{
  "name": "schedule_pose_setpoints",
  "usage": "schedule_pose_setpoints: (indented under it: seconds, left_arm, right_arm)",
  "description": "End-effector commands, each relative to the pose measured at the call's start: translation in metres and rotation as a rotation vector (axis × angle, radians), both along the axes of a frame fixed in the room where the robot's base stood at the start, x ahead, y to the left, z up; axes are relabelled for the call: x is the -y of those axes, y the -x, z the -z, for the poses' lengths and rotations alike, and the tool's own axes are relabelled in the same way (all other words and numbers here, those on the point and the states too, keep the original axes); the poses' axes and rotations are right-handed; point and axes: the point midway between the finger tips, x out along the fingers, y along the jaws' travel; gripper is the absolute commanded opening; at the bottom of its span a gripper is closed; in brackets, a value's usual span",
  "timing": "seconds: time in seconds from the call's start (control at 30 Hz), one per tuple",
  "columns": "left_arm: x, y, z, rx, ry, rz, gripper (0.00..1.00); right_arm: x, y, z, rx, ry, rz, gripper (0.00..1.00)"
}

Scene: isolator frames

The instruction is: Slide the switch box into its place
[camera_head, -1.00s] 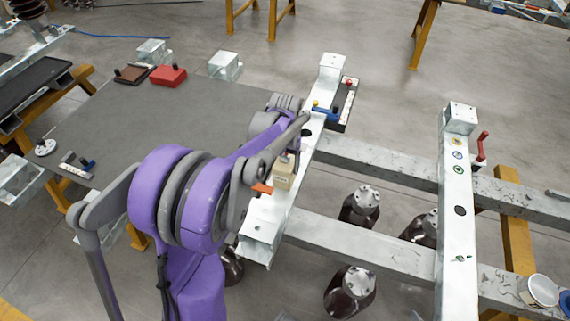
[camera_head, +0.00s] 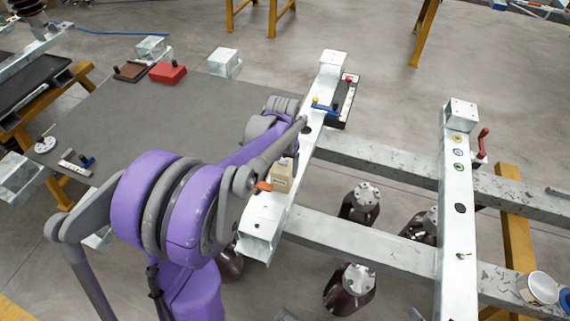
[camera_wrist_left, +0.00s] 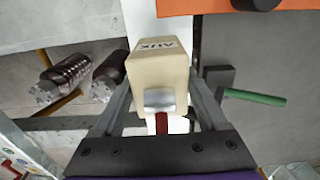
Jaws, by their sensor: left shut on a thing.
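The switch box (camera_head: 282,178) is a small beige block, seen at the white beam in the head view. In the left wrist view the switch box (camera_wrist_left: 158,72) shows a dark label reading "AUX" and a grey metal piece on its near face. My left gripper (camera_wrist_left: 160,95) has one finger on each side of the box and is shut on it. In the head view my arm hides most of this gripper. The white beam (camera_head: 262,214) runs under and behind the box; I cannot tell whether they touch. My right gripper is not in view.
An orange handle (camera_head: 264,186) sits beside the box, and a blue handle (camera_head: 325,108) is farther up the beam. A green handle (camera_wrist_left: 255,97) shows right of the gripper. A second white beam (camera_head: 457,190) stands to the right. Dark cylinders (camera_head: 350,290) stand below.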

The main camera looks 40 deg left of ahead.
Motion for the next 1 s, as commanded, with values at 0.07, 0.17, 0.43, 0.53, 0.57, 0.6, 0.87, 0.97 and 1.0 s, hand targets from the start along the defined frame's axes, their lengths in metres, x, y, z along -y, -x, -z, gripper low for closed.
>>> schedule_pose_setpoints:
  seconds: [0.07,0.17,0.43,0.53,0.57,0.6,0.87,0.97,1.0]
  left_arm:
    - [0.003,0.010,0.007,-0.017,0.004,0.001,0.00]
    - [0.004,0.014,0.006,-0.018,0.004,0.000,0.00]
    - [0.006,0.024,0.006,-0.018,0.002,0.000,0.00]
    - [0.007,0.028,0.006,-0.018,0.002,0.000,0.00]
    - [0.008,0.029,0.006,-0.018,0.002,0.000,0.00]
    - [0.008,0.030,0.006,-0.018,0.002,0.000,0.00]
    - [0.008,0.032,0.007,-0.019,0.001,0.000,0.00]
    - [0.008,0.032,0.007,-0.019,0.001,0.000,0.00]
    - [0.008,0.032,0.007,-0.019,0.001,0.000,0.00]
  right_arm:
    - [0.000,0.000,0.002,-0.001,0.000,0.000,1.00]
    - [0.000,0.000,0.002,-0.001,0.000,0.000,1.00]
    - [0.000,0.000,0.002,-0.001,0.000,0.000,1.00]
    - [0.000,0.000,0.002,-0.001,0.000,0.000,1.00]
    - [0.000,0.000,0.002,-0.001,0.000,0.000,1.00]
    - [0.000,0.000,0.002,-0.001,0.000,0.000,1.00]
    - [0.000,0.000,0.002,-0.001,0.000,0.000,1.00]
    - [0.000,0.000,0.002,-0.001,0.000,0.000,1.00]
    - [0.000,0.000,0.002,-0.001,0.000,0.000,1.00]
